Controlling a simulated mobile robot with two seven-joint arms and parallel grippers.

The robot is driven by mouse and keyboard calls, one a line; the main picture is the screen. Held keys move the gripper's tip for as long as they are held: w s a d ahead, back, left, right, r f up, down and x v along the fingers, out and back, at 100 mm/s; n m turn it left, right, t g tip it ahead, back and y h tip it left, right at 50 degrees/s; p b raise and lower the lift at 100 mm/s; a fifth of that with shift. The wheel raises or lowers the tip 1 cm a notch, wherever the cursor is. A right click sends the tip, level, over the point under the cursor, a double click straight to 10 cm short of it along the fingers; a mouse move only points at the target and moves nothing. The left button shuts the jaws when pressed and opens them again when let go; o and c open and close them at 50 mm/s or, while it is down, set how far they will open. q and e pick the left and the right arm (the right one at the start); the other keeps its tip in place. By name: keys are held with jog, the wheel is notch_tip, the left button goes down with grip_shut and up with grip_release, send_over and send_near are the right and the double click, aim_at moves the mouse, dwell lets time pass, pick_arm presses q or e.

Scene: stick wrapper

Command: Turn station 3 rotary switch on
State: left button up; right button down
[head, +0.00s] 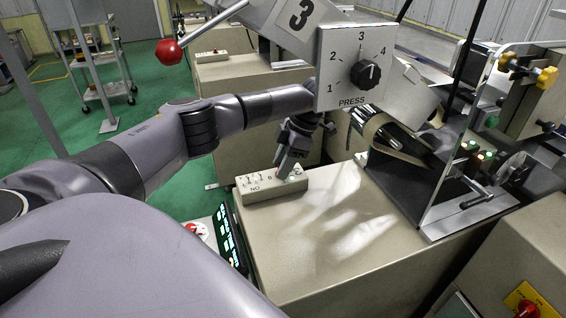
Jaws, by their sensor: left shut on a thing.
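My left gripper (287,172) points down at the right end of this box and is shut on a small switch there. The fingers mostly hide that switch, so its type and setting cannot be told. My right gripper is not in view.
A wrapping unit with a clear guard (452,150) and a crank stands at the right. A red rotary switch on a yellow plate (522,300) is at the bottom right. A red ball lever (168,52) is at the upper left. The machine top (350,235) is clear.

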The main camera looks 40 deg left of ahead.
pick_arm(q)
jog(key=shift+n+h, duration=0.3)
jog(key=shift+n, duration=0.4)
jog(key=o, duration=1)
jog(key=shift+o, duration=0.2)
